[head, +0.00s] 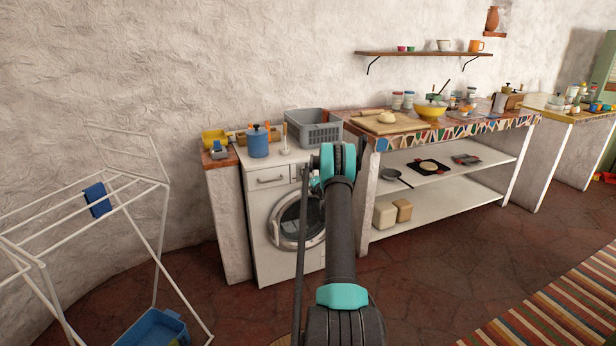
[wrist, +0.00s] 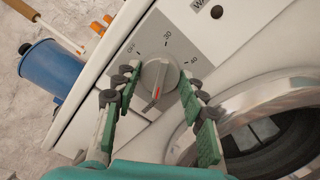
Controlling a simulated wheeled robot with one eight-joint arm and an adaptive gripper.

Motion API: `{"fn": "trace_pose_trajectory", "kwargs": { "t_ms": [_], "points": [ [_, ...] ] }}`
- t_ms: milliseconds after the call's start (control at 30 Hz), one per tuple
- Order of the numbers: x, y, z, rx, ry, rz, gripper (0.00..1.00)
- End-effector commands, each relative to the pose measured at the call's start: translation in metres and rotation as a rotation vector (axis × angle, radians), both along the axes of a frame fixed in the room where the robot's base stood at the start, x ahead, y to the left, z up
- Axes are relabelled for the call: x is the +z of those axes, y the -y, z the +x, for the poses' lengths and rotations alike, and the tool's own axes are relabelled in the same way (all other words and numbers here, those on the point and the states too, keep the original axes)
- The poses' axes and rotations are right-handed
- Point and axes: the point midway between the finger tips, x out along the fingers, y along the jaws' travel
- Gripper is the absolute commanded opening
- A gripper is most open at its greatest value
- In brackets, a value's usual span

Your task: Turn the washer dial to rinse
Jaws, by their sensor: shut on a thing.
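The white washer (head: 262,240) stands against the wall in the head view, its round door (head: 290,222) partly behind my arm. In the wrist view its round grey dial (wrist: 163,74) sits on a grey panel marked OFF, 30 and 40. A red and white pointer mark on the dial points toward the lower left of the picture; no rinse label is readable. My gripper (wrist: 160,84) is shut on the dial, with a green-padded finger at each side of it. In the head view my arm hides the dial and my fingers.
A blue canister (head: 258,142) and a grey crate (head: 315,130) stand on the washer top. The mosaic counter (head: 455,133) is to the right. A drying rack (head: 90,215) with a blue cloth stands at left. The floor between is mostly clear.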

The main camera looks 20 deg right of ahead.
Motion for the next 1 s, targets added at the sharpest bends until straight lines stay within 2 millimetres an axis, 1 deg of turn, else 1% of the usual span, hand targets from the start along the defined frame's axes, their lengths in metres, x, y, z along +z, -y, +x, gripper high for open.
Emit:
{"fn": "trace_pose_trajectory", "kwargs": {
  "t_ms": [267,300,433,467,767,867,1000],
  "points": [
    [-0.001,0.000,0.000,0.000,0.000,0.000,0.12],
    [-0.001,0.000,0.000,0.000,0.000,0.000,0.45],
    [0.000,0.000,0.000,0.000,0.000,0.000,0.61],
    [0.000,0.000,0.000,0.000,0.000,0.000,0.63],
    [0.000,0.000,-0.001,0.000,0.000,0.000,0.63],
    [0.000,0.001,-0.008,-0.001,0.000,0.000,0.63],
    [0.000,0.001,-0.030,-0.001,0.000,0.000,0.63]
  ]
}}
